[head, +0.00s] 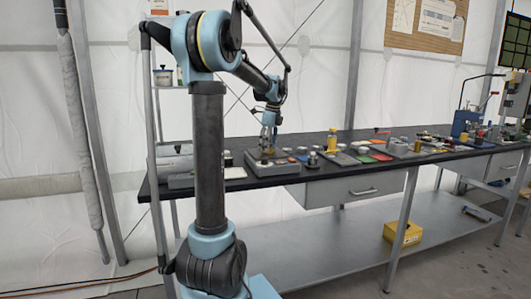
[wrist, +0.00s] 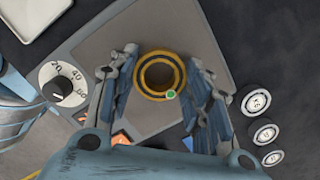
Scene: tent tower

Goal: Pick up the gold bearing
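The gold bearing (wrist: 160,75) shows in the wrist view as a gold and dark ring with an open middle. It lies on a flat grey plate (wrist: 185,30) of a device with a dial. My gripper (wrist: 160,90) is open, with one finger on each side of the ring and a visible gap to it at the left. How far the fingertips are above the plate is hard to tell. In the head view my gripper (head: 268,146) points down over the grey device on the bench, and the bearing is too small to make out there.
A numbered dial (wrist: 62,82) is left of the ring, and several round weights (wrist: 256,101) stand at the right. The dark bench (head: 290,168) holds many small items, including a yellow bottle (head: 332,141) right of the device. A yellow box (head: 403,232) sits on the lower shelf.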

